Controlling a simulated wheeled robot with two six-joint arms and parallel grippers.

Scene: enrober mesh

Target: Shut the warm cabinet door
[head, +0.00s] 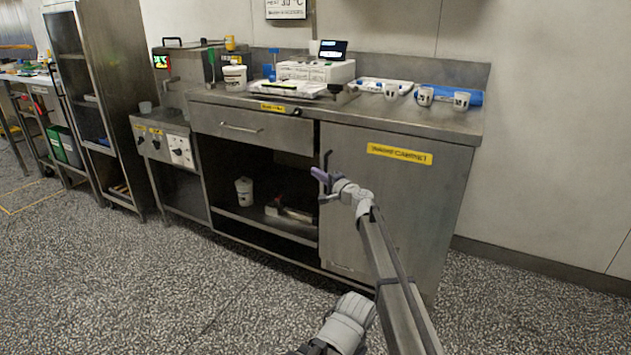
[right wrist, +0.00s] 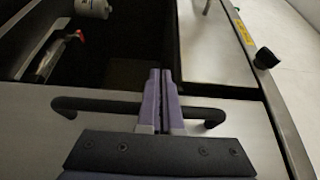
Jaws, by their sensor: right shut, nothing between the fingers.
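The warm cabinet door (head: 375,215) is the steel front panel under the yellow label at the cabinet's right end. It looks close to flush with the cabinet front; I cannot tell whether a small gap is left. Its dark bar handle (right wrist: 100,104) is near its left edge, and the handle top also shows in the head view (head: 326,158). My right gripper (head: 317,174) is shut and empty at the handle. In the right wrist view its fingers (right wrist: 160,75) cross over the handle, tips near the door's edge; contact is unclear. My left gripper is out of view.
Left of the door is an open bay with a white tub (head: 244,191) on its shelf (head: 265,222), below a drawer (head: 250,128). The worktop (head: 440,117) carries a white scale (head: 315,71) and several cups (head: 424,96). The floor in front (head: 180,290) is clear.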

